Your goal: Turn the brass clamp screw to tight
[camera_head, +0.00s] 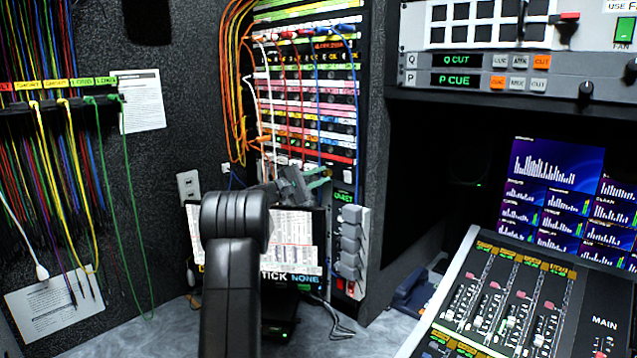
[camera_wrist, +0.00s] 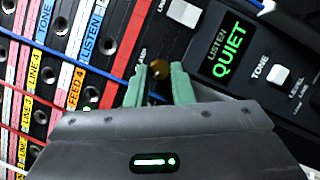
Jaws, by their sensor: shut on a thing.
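The brass clamp screw (camera_wrist: 160,68) shows in the wrist view as a small round brass head, beside a label only partly readable. My gripper (camera_wrist: 158,84) has its two green fingers on either side of the screw, shut on it. In the head view my gripper (camera_head: 318,179) reaches to the lower right of the patch panel (camera_head: 306,110). The screw itself is too small or hidden there. Its turn position cannot be told. My gripper's dark body hides the lower part of the wrist view.
A unit with a green QUIET display (camera_wrist: 227,48) and a TONE button (camera_wrist: 278,75) sits right of the screw. A blue cord (camera_wrist: 62,60) crosses close by the fingers. Orange cords (camera_head: 231,80) hang left of the panel. A mixing console (camera_head: 510,305) stands at right.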

